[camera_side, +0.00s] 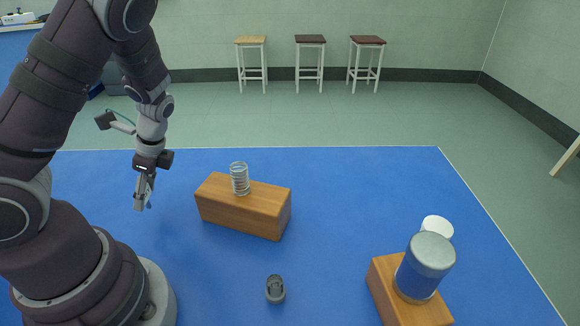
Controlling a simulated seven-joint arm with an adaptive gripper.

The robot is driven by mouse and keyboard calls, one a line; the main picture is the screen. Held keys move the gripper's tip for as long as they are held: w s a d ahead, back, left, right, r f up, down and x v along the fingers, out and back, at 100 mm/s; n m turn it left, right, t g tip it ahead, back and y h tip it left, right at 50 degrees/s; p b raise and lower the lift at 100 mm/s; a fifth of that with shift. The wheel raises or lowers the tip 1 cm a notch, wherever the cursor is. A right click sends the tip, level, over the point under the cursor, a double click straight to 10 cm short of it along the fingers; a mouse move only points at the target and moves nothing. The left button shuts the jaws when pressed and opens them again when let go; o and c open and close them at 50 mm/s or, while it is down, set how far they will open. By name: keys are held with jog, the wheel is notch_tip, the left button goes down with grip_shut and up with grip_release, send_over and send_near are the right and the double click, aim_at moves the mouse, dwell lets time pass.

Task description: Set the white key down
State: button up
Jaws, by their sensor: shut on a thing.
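My gripper (144,190) is at the left, pointing down over the blue table (345,190). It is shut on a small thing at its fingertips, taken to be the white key. The key is too small and too much covered by the fingers for its shape to be made out. The gripper is left of the wooden block with the spring and apart from it. I cannot tell its exact height above the table.
A second wooden block (388,292) carries a blue jar with a grey lid (424,268). A white round thing (437,227) is behind the jar. A small dark grey piece (275,289) stands front centre. The table's back middle is clear.

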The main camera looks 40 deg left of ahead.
jog(key=shift+f, duration=1.25)
jog(key=shift+f, duration=0.15)
jog(key=o, duration=1)
jog(key=shift+o, duration=0.2)
jog(key=v, duration=1.2)
jog(key=d+r+n+t+h, duration=0.3)
jog(key=d+r+n+t, duration=0.5)
jog(key=d, duration=0.3)
jog(key=shift+d+n+t, duration=0.3)
jog(key=shift+n+t, duration=0.1)
jog(key=shift+n, duration=0.1)
